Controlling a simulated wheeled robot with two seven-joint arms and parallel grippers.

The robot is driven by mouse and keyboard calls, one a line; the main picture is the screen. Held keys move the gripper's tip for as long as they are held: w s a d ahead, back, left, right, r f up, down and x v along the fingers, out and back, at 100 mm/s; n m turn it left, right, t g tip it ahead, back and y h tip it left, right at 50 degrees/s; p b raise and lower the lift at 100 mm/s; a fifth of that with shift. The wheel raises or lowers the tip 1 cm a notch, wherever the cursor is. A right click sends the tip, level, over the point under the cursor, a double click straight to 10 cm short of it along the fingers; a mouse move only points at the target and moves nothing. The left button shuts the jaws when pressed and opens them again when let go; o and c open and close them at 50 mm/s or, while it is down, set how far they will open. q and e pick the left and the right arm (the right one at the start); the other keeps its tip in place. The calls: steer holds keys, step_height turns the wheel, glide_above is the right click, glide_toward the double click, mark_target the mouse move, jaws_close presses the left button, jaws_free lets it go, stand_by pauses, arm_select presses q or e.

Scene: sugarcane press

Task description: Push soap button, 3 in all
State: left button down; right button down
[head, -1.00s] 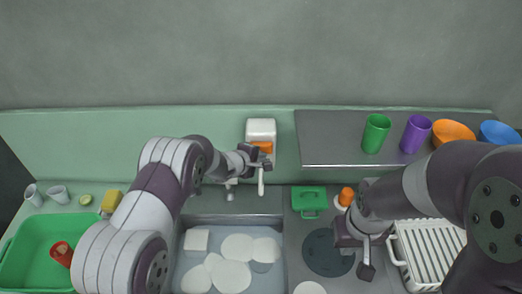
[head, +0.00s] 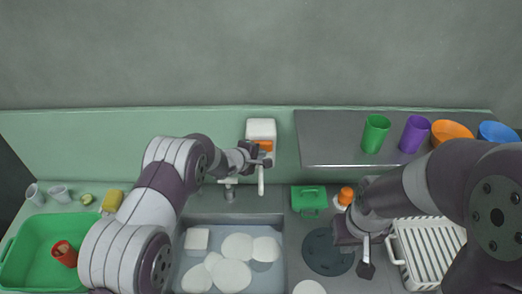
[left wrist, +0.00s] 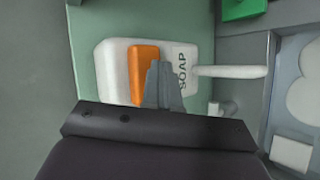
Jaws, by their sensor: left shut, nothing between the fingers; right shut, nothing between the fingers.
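The white soap dispenser (head: 261,128) is mounted on the green wall panel above the sink. Its orange button (head: 265,145) is on the front, partly hidden by my gripper. In the left wrist view the orange button (left wrist: 144,72) stands beside the word SOAP on the dispenser (left wrist: 112,68). My left gripper (head: 262,158) is shut and empty, with its fingertips (left wrist: 162,72) over the edge of the button; I cannot tell whether they touch it. My right gripper (head: 366,262) is shut and empty, low over the counter at the right.
The sink (head: 233,218) holds several white dishes. A green tub (head: 20,262) is at left; a white dish rack (head: 397,262) is at right. A metal shelf (head: 330,140) holds cups and bowls.

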stand_by(0.4)
arm_select(q)
steer(key=shift+s, duration=1.1)
steer(key=s+p, duration=0.1)
steer(key=s, duration=0.4)
stand_by(0.6)
